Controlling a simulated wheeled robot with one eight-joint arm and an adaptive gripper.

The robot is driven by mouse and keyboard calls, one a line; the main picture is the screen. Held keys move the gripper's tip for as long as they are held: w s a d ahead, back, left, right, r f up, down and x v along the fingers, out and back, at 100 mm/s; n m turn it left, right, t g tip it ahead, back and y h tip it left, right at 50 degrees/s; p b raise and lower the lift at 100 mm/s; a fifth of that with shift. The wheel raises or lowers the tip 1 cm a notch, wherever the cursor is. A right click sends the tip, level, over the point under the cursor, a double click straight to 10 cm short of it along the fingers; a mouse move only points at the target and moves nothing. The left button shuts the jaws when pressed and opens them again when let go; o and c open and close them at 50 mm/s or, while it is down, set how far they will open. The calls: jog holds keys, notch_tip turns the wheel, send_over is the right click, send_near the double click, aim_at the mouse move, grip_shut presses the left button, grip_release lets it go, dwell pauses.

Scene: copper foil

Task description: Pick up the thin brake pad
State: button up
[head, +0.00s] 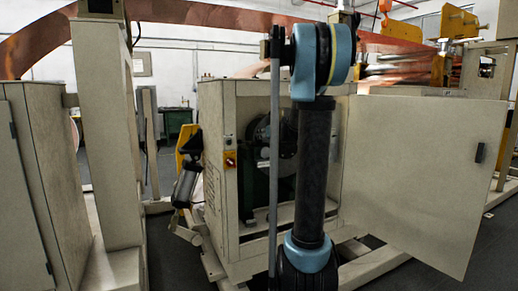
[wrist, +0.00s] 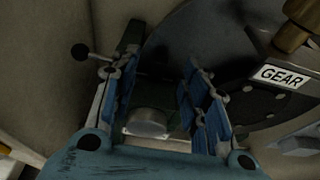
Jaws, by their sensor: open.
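In the wrist view my gripper (wrist: 158,85) is open, with its blue-padded fingers apart on the left and right. A round light-grey cylinder end (wrist: 147,122) shows low between the fingers, near a dark green bracket (wrist: 128,45). A large dark disc (wrist: 205,40) fills the area behind and right of the fingers. I cannot make out the thin brake pad for certain; it may be hidden or too dark. Nothing is clearly held. In the head view my arm covers part of the cabinet opening, and my gripper does not show.
The beige cabinet (head: 222,160) stands open, its door (head: 425,170) swung to the right. In the wrist view a block labelled GEAR (wrist: 283,76) with a brass fitting (wrist: 292,32) is close on the right.

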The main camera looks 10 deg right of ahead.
aim_at(259, 144)
jog(key=shift+f+x, duration=0.1)
jog(key=shift+x, duration=1.15)
jog(key=shift+f+x, duration=0.15)
jog(key=shift+x, duration=1.15)
jog(key=shift+d, duration=0.15)
jog(key=shift+c, duration=0.6)
grip_shut()
